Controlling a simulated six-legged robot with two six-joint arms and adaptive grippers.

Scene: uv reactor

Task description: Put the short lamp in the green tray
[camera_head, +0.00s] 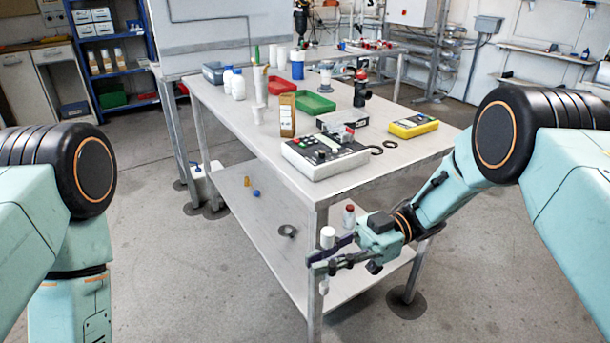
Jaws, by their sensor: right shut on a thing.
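The green tray (316,103) lies on the table top, behind the white control box, and looks empty. My right gripper (326,261) is in front of the table's near corner, below the level of the table top. It is shut on a short white cylinder, which looks like the short lamp (327,237). The lamp is about upright, its top above the fingers and its lower end showing below them. My left gripper is out of view; only parts of my left arm show at the left edge.
The table top (238,119) holds a white control box (325,157), a yellow meter (414,126), a brown box (287,115), a red tray (280,84), white bottles (238,85) and a black-and-red fitting (361,88). A lower shelf (262,222) holds small parts. Open floor lies left of the table.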

